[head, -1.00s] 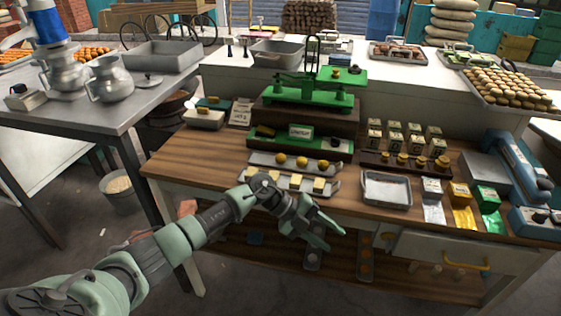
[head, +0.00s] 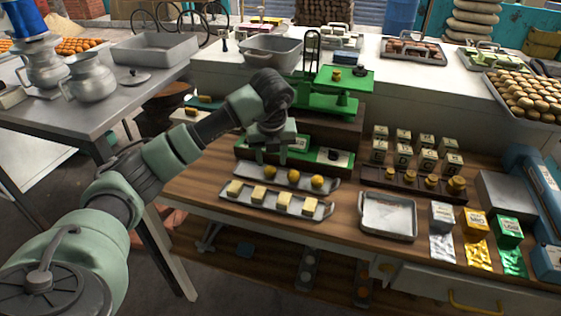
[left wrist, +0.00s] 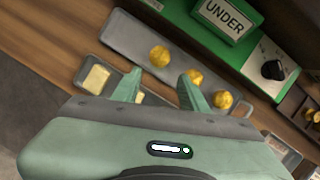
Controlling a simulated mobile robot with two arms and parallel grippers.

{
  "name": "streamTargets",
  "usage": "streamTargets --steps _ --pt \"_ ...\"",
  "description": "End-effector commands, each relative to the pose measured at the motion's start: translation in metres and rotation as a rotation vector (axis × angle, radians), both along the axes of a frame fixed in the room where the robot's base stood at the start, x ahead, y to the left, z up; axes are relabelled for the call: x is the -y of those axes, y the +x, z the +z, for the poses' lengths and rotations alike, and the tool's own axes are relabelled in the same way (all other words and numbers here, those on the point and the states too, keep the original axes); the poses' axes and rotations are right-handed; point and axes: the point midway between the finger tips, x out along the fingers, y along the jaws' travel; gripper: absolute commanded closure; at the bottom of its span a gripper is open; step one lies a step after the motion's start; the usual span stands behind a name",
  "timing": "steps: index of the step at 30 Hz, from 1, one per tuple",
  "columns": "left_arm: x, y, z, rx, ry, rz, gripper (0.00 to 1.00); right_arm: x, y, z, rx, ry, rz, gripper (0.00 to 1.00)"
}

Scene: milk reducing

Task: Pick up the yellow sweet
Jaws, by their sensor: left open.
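Three round yellow sweets lie in a row on the back metal tray (head: 240,170): a left one (head: 270,172), a middle one (head: 293,175) and a right one (head: 317,181). In the left wrist view, they are the left sweet (left wrist: 160,56), middle sweet (left wrist: 194,77) and right sweet (left wrist: 223,99). My left gripper (head: 270,156) points down above the left sweet, open and empty. In the left wrist view, its fingertips (left wrist: 161,79) are spread, with the left sweet just beyond the space between them. My right gripper is not in view.
A front tray (head: 271,204) holds several pale square sweets. Behind the sweets stands a green base with an "UNDER" sign (left wrist: 225,17) and a dark knob (left wrist: 272,70). A green scale (head: 340,82) rises behind. An empty square tray (head: 388,216) sits to the right.

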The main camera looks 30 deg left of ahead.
Motion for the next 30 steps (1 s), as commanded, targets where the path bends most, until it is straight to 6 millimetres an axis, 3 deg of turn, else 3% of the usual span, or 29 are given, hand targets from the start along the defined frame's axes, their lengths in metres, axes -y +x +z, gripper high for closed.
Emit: streamTargets --steps 12,19,27,28,30 --pt "-0.014 0.012 -0.034 -0.003 0.014 0.010 0.56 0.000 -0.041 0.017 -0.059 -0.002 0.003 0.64" --pt "-0.021 0.022 -0.065 -0.001 0.012 0.008 0.56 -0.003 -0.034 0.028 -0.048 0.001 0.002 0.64" --pt "-0.021 0.023 -0.070 0.003 0.013 0.007 0.56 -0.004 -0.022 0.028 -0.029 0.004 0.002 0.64" --pt "-0.021 0.023 -0.070 0.002 0.012 0.007 0.59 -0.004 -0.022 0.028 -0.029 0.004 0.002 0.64" --pt "-0.021 0.023 -0.070 0.002 0.012 0.007 0.79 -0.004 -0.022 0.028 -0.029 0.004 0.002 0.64"
